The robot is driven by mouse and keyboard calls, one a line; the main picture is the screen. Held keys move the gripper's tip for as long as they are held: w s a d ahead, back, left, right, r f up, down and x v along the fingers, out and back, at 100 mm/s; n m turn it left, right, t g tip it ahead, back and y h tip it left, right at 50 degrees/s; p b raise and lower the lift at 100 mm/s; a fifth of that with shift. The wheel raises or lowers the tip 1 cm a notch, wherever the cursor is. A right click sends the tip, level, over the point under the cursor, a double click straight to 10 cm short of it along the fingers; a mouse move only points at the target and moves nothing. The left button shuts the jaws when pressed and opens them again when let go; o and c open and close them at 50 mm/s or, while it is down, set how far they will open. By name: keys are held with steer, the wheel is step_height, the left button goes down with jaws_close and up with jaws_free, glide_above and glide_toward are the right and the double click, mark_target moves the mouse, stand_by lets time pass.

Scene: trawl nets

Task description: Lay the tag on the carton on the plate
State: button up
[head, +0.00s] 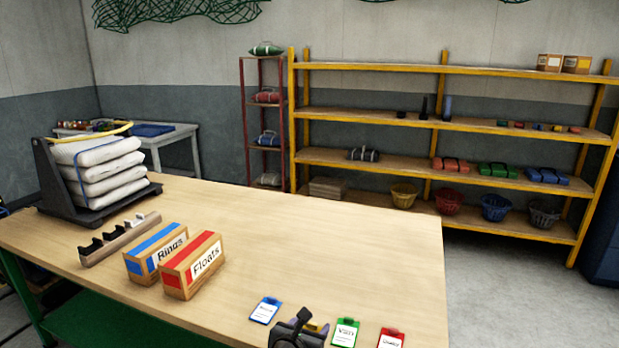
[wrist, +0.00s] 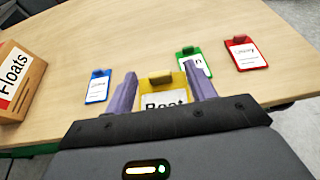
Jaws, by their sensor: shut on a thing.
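My gripper (head: 303,335) is shut on a yellow tag (head: 319,328) near the table's front edge. In the wrist view the tag (wrist: 164,99) sits between my purple fingers (wrist: 161,90); its lettering reads "Boat", its lower part hidden by my gripper. A blue-striped "Rings" carton (head: 150,256) and a red-striped "Floats" carton (head: 186,270) stand side by side on the table, left of my gripper. The Floats carton (wrist: 16,82) also shows in the wrist view. I see no distinct plate under either carton; a dark flat base (head: 125,200) bears stacked white sacks.
A blue tag (head: 265,310) lies left of my gripper; a green tag (head: 345,332) and a red tag (head: 391,338) lie to its right. The table's middle (head: 320,235) is clear. Yellow shelving (head: 440,120) stands behind.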

steer(key=shift+w+d+p, duration=0.35)
steer(key=shift+d+p, duration=0.1)
steer(key=shift+p, duration=0.05)
steer(key=d+p, duration=0.1)
steer(key=w+d+f+n+y+p, duration=0.1)
steer(key=d+p, duration=0.1)
steer(key=w+d+f+y+p, duration=0.1)
steer(key=shift+w+d+n+t+p, duration=0.15)
steer(key=shift+d+n+t+p, duration=0.05)
steer(key=shift+n+t+p, duration=0.2)
steer(key=shift+n+y, duration=0.7)
steer(key=shift+y, duration=0.2)
steer(key=d+p, duration=0.1)
steer(key=d, duration=0.1)
steer(key=d+f+p, duration=0.1)
steer(key=d+p, duration=0.1)
steer(key=s+d+f+p, duration=0.1)
steer(key=d, duration=0.1)
steer(key=shift+f, duration=0.25)
steer(key=shift+n+y, duration=0.4)
steer(key=shift+y, duration=0.1)
steer(key=s+d+p, duration=0.1)
steer(key=s+d+f+p, duration=0.1)
steer(key=d, duration=0.1)
steer(key=shift+s+d+f+p, duration=0.1)
steer(key=shift+s+d+p, duration=0.1)
steer(key=shift+d+p, duration=0.1)
steer(key=shift+s+d+f, duration=0.1)
steer(key=shift+s+f, duration=0.1)
steer(key=shift+f, duration=0.1)
